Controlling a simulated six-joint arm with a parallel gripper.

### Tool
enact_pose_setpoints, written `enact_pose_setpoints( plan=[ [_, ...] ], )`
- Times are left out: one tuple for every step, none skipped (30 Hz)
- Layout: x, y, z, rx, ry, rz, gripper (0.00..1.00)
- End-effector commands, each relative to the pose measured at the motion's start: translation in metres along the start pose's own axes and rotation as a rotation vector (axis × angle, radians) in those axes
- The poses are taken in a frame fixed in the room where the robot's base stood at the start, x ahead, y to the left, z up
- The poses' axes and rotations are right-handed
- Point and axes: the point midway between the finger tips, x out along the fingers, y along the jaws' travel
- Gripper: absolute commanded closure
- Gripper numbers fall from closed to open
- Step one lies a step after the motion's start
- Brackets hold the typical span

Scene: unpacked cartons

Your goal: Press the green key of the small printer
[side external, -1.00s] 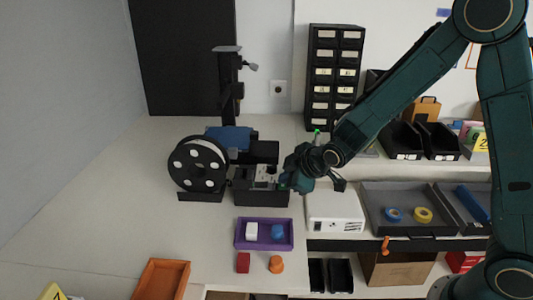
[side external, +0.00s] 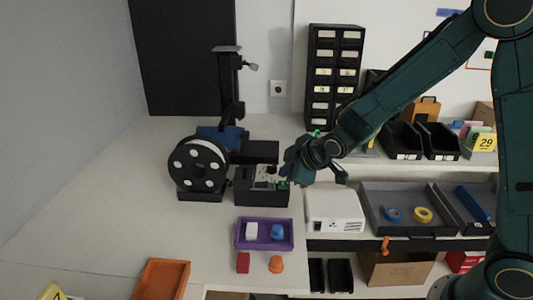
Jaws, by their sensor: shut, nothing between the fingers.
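The small printer (side external: 262,197) is a dark box on the bench, just right of a white spool. Its top shows light-coloured parts, and a small green key (side external: 283,185) shows near its right front edge. My gripper (side external: 284,174) is shut and empty, with its tips just above and behind the green key. A small gap seems to show between tips and key, but contact is too small to judge. I cannot tell whether the key is down.
The spool (side external: 198,165) stands left of the printer. A purple tray (side external: 264,234) with a white and a blue piece lies in front. A white box (side external: 335,209) is to the right. A dark stand (side external: 231,85) rises behind. The bench's left side is clear.

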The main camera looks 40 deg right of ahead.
Motion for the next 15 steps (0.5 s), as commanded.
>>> enact_pose_setpoints(
  plan=[
    [-0.002, 0.002, -0.002, 0.0, 0.003, 0.002, 1.0],
    [-0.004, 0.003, -0.004, 0.0, 0.003, 0.002, 1.0],
    [-0.006, 0.005, -0.005, 0.0, 0.003, 0.002, 1.0],
    [-0.007, 0.006, -0.006, 0.0, 0.003, 0.002, 1.0],
    [-0.009, 0.007, -0.007, 0.0, 0.003, 0.002, 1.0],
    [-0.011, 0.008, -0.008, 0.0, 0.003, 0.002, 1.0],
    [-0.012, 0.009, -0.009, 0.0, 0.003, 0.002, 1.0],
    [-0.014, 0.01, -0.01, 0.0, 0.003, 0.002, 1.0],
    [-0.016, 0.012, -0.012, 0.0, 0.003, 0.002, 1.0],
    [-0.017, 0.013, -0.013, 0.0, 0.002, 0.001, 1.0],
    [-0.018, 0.014, -0.014, 0.0, 0.002, 0.001, 1.0],
    [-0.021, 0.015, -0.015, 0.0, 0.003, 0.002, 1.0],
    [-0.022, 0.016, -0.017, 0.0, 0.003, 0.002, 1.0],
    [-0.023, 0.018, -0.018, 0.0, 0.003, 0.002, 1.0],
    [-0.025, 0.019, -0.019, 0.0, 0.002, 0.001, 1.0]
  ],
)
